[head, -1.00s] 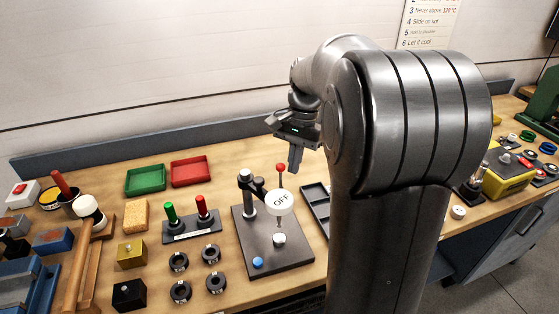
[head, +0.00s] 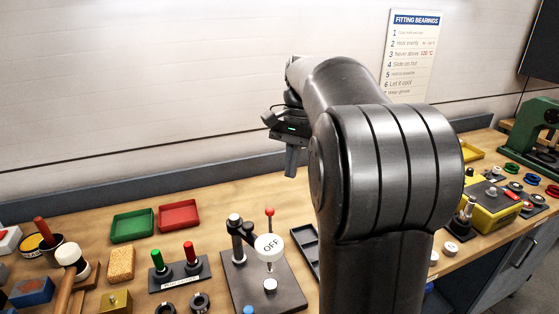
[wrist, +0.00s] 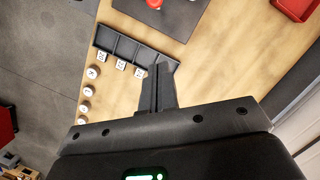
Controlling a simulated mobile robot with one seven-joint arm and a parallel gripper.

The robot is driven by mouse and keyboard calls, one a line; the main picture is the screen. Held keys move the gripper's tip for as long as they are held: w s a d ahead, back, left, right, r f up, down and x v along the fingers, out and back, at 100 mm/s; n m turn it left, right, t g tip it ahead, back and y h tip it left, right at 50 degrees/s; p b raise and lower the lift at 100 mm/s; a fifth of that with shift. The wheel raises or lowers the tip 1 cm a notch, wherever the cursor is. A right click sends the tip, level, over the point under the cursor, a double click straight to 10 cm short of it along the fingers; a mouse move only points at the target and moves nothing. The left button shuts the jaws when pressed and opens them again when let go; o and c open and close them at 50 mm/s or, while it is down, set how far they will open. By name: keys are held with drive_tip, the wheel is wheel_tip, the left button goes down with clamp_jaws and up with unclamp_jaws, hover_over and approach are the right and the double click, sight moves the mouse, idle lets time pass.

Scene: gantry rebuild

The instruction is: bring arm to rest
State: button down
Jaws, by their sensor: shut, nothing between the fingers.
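My gripper (head: 291,162) is raised above the back of the workbench in the head view, with its fingers pointing down. In the wrist view my gripper (wrist: 161,75) shows its fingers together, with nothing between them. The fingers overlap the dark compartment tray (wrist: 122,46) in that picture, but they are well above the bench. My arm fills the middle right of the head view and hides part of the bench behind it.
A press-like stand with an OFF disc (head: 269,247) and a red-knobbed lever stands on the bench. Green (head: 132,225) and red (head: 179,215) trays lie to its left. A yellow box (head: 492,213) and a green machine (head: 530,130) are at right. Air around the gripper is clear.

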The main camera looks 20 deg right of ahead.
drive_tip(key=s+a+f+n+t, duration=0.2)
drive_tip(key=s+a+n, duration=0.1)
drive_tip(key=s, duration=0.4)
drive_tip(key=s+a+f+n+t+h, duration=0.1)
drive_tip(key=s+a+f+n+t, duration=0.2)
drive_tip(key=s, duration=0.4)
drive_tip(key=s+a+f+n+t+h, duration=0.1)
drive_tip(key=s+a+f+n+t, duration=0.1)
drive_tip(key=s+a+n, duration=0.2)
drive_tip(key=s, duration=0.3)
drive_tip(key=shift+s+f, duration=0.15)
